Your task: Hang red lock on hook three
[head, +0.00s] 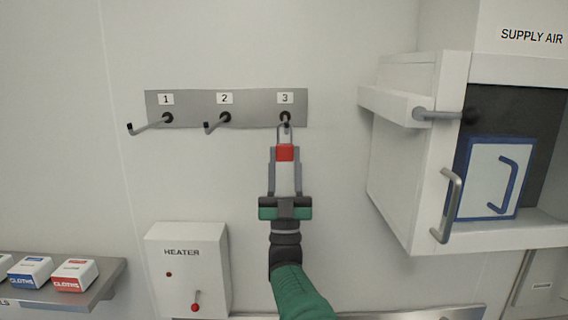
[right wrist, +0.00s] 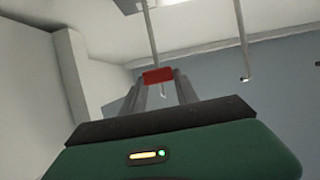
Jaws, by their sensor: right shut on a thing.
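The red lock (head: 285,152) is held between the fingertips of my right gripper (head: 285,158), its grey shackle (head: 279,132) pointing up. In the head view the shackle overlaps hook three (head: 286,119), under the label 3. I cannot tell whether the shackle is around the hook or in front of it. In the right wrist view the red lock (right wrist: 158,76) sits between the fingers, with the rod of hook three (right wrist: 150,35) running behind it and a tip showing just below. My left gripper is not in view.
Hooks one (head: 150,124) and two (head: 217,122) are empty on the same grey plate (head: 194,101). A heater box (head: 188,268) is below left. An open white cabinet door (head: 405,170) stands to the right. The wall between is clear.

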